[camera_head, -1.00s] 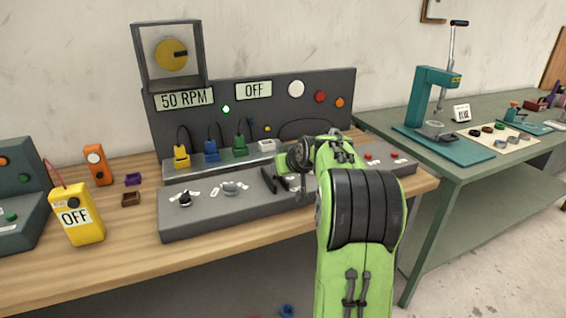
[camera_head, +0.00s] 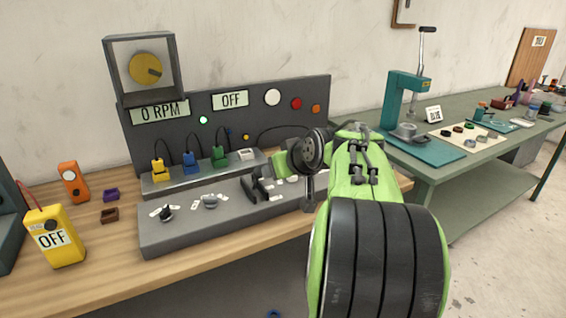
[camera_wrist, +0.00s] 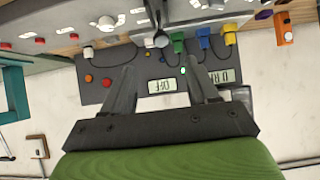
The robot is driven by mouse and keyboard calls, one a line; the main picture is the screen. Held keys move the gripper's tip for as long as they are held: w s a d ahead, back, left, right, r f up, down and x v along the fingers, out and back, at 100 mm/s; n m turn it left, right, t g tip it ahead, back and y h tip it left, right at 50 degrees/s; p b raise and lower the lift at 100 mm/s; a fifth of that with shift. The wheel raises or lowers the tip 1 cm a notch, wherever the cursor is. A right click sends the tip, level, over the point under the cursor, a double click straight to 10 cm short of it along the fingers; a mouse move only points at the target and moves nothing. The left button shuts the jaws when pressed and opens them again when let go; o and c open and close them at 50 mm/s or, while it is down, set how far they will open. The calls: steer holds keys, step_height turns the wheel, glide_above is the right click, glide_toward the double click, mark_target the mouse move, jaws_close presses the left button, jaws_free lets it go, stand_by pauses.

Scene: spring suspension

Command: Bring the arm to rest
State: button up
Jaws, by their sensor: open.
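My green arm reaches in from the lower right of the head view, over the front of the grey control panel (camera_head: 185,228). My gripper (camera_head: 262,189) is above the panel's sloped base, its two dark fingers apart with nothing between them. In the wrist view, which is upside down, my gripper (camera_wrist: 163,85) is open and empty, with the panel's upright back behind the fingers. The wrist and forearm hide the right part of the panel base.
On the wooden bench (camera_head: 100,280) stand a yellow meter (camera_head: 54,238), an orange device (camera_head: 74,182) and two small blocks. The panel displays read 0 RPM (camera_head: 160,111) and OFF (camera_head: 230,100). A green table (camera_head: 470,185) with a teal press (camera_head: 405,100) stands right.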

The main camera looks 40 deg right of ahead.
steer(key=shift+s+a+r, duration=0.15)
steer(key=shift+s+r, duration=0.2)
steer(key=shift+s, duration=0.15)
steer(key=s+a+r+n+g+y+p, duration=0.1)
steer(key=a+r+p, duration=0.1)
steer(key=a, duration=0.5)
steer(key=s+a+r+y+p, duration=0.1)
steer(key=a+p, duration=0.2)
steer(key=a, duration=0.4)
steer(key=s+a+f+n+g+p, duration=0.1)
steer(key=s+a+p, duration=0.2)
steer(key=s+a, duration=0.3)
steer(key=s+a+n+g+y+p, duration=0.1)
steer(key=s+a+g+p, duration=0.1)
steer(key=s+a, duration=0.4)
steer(key=s, duration=0.5)
steer(key=shift+a+f+g+p, duration=0.3)
steer(key=shift+f+p, duration=0.1)
steer(key=shift+c, duration=0.2)
